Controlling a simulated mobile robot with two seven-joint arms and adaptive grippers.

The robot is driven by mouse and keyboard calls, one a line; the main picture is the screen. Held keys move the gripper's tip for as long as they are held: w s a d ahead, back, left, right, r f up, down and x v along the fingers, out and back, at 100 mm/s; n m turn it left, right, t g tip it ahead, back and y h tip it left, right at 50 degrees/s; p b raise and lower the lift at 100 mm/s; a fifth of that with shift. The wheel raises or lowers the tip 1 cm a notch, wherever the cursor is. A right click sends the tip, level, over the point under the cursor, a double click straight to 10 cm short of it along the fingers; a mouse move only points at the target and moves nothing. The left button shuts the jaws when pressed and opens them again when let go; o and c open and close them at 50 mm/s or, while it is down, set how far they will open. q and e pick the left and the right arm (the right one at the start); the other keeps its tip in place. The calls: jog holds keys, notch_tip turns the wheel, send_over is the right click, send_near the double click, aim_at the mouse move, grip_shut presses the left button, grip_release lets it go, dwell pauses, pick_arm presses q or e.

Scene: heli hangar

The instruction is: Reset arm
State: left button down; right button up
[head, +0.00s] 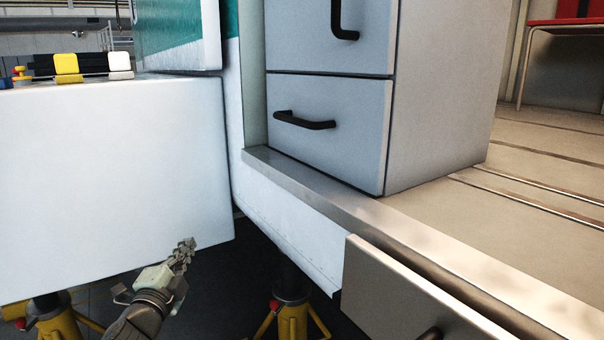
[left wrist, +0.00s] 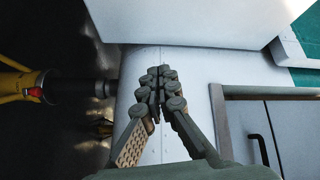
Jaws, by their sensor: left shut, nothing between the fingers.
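My left gripper (head: 184,252) shows at the lower left of the head view, in front of the lower edge of a white panel. In the left wrist view its two fingers (left wrist: 158,78) meet at the tips. The gripper is shut and empty. A white surface lies beyond the fingertips in the left wrist view. My right gripper is not in view.
A grey cabinet (head: 440,90) with black handles stands on a raised floor with a metal sill (head: 330,195). A white door panel (head: 110,180) hangs at the left. Yellow stands (head: 292,318) are below. An open drawer-like panel (head: 400,300) juts out at lower right. A red chair (head: 565,25) is far right.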

pick_arm(q)
jog(key=s+a+f+n+g+y, duration=0.2)
jog(key=s+f+n+g, duration=0.25)
jog(key=s+f, duration=0.5)
jog(key=s+a+f+n+g+y, duration=0.15)
jog(key=s+f+n+g, duration=0.35)
jog(key=f, duration=0.8)
jog(key=s+f+n+g, duration=0.1)
jog(key=s+f+g, duration=0.1)
jog(key=s, duration=0.5)
jog(key=s+d+f+n+g+h, duration=0.1)
jog(key=s+f+n+g, duration=0.1)
jog(key=s+f, duration=0.3)
jog(key=s+d+f+n+g, duration=0.1)
jog(key=s+f, duration=0.3)
jog(key=s, duration=0.6)
jog(key=shift+g, duration=0.45)
jog(key=shift+f+h, duration=0.1)
jog(key=shift+h, duration=0.15)
